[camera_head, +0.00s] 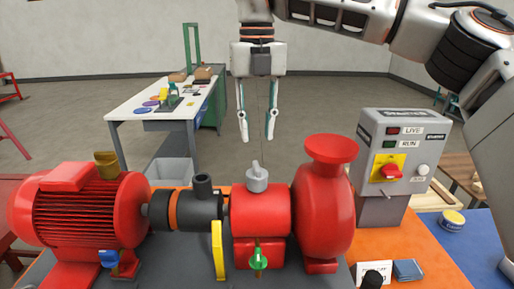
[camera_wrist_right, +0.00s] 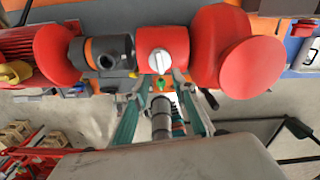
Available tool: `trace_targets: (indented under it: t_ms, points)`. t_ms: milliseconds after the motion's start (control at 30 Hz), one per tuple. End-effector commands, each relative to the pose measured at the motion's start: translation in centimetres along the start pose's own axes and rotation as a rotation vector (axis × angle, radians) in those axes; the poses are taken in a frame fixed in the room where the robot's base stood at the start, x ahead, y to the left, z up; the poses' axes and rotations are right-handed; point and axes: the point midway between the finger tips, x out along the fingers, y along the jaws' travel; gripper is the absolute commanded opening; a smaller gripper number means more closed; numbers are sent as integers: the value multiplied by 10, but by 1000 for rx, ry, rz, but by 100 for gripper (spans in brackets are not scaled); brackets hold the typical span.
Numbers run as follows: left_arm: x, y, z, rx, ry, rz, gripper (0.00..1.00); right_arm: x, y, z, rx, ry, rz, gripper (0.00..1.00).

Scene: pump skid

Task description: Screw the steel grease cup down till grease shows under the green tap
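The steel grease cup (camera_head: 257,180) sits upright on top of the red bearing housing (camera_head: 258,213). The green tap (camera_head: 258,258) is low on the housing's front; no grease is visible under it. My right gripper (camera_head: 257,138) hangs fingers-down, open and empty, apart from the cup and higher in the head view. In the right wrist view the cup (camera_wrist_right: 160,61) shows just beyond and between the open fingertips (camera_wrist_right: 160,80), with a slotted or ridged pale top. My left gripper is in neither view.
The red motor (camera_head: 75,215) with a brass-coloured cup (camera_head: 106,164) and a blue tap (camera_head: 108,258) is at left. The red pump casing (camera_head: 323,210) stands close right of the housing, then the grey control box (camera_head: 395,165).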

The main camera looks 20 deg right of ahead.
Motion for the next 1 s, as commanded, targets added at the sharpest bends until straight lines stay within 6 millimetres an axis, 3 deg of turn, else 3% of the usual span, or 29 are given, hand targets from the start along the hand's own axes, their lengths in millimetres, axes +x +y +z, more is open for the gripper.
trace_targets:
  t_ms: [100, 300, 1000]
  points:
    - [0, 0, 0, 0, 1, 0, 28, -21, 0, 0, 2, -3, 0, 26]
    - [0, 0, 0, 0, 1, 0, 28, -37, 0, 0, -1, -1, 0, 26]
    - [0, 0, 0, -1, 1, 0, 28, -40, 0, 0, -1, 0, 0, 26]
